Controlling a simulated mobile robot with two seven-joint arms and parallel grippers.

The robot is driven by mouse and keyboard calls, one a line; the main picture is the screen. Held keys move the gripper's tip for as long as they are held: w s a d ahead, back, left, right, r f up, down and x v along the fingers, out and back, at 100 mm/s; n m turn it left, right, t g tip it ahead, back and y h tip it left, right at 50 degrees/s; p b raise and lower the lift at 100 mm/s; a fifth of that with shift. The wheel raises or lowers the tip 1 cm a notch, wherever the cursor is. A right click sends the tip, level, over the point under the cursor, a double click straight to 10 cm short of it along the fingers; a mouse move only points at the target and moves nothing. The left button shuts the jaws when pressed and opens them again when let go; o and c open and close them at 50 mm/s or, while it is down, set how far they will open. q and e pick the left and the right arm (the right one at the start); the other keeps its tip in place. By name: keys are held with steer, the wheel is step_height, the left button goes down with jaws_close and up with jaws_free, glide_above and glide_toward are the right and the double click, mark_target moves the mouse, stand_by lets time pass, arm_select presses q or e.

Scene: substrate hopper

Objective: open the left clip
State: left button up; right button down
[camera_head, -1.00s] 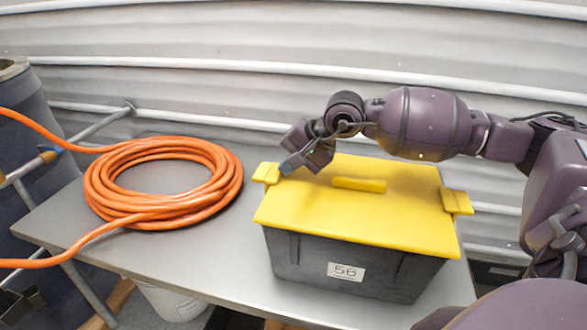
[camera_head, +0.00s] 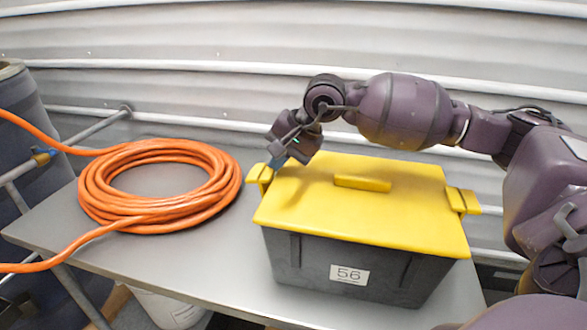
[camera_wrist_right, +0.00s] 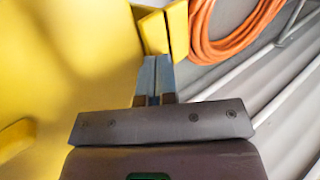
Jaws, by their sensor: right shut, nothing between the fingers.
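The grey box (camera_head: 310,262) has a yellow lid (camera_head: 330,205) with a raised handle bar. The left clip (camera_head: 257,174) is a small yellow piece at the lid's left end. My right gripper (camera_head: 276,165) is shut and empty, its fingertips pointing down right by the left clip. In the right wrist view the shut fingers (camera_wrist_right: 155,76) reach the near edge of the yellow left clip (camera_wrist_right: 177,30); whether they touch it I cannot tell. The right clip (camera_head: 463,201) sits at the lid's other end. My left gripper is not in view.
A coiled orange hose (camera_head: 220,189) lies on the grey table (camera_head: 180,262) left of the box, close to the left clip. A corrugated wall (camera_head: 200,65) stands behind. A dark barrel (camera_head: 25,115) is at the far left.

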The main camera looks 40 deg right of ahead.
mark_target(255, 169)
steer(key=shift+w+a, duration=0.25)
steer(key=shift+w, duration=0.05)
steer(key=shift+w+a+g+h+b, duration=0.2)
steer(key=shift+w+g+h+b, duration=0.1)
steer(key=shift+g+h, duration=0.25)
steer(key=shift+w+a+g+h+b, duration=0.15)
steer(key=shift+g+h+b, duration=0.15)
steer(key=shift+g+h, duration=0.2)
steer(key=shift+w+a+f+g+h+b, duration=0.1)
steer(key=shift+w+a+g+h+b, duration=0.3)
steer(key=shift+g, duration=0.25)
steer(key=shift+w+a+f+b, duration=0.15)
steer(key=shift+w+a+b, duration=0.15)
steer(key=shift+w, duration=0.1)
steer(key=shift+w+a+f+b, duration=0.3)
steer(key=shift+w+a+b, duration=0.1)
steer(key=shift+w+b, duration=0.1)
steer(key=shift+w+r, duration=0.1)
steer(key=shift+r, duration=0.05)
steer(key=shift+s+r, duration=0.1)
steer(key=shift+s, duration=0.1)
steer(key=shift+d+f, duration=0.1)
steer(key=shift+f, duration=0.1)
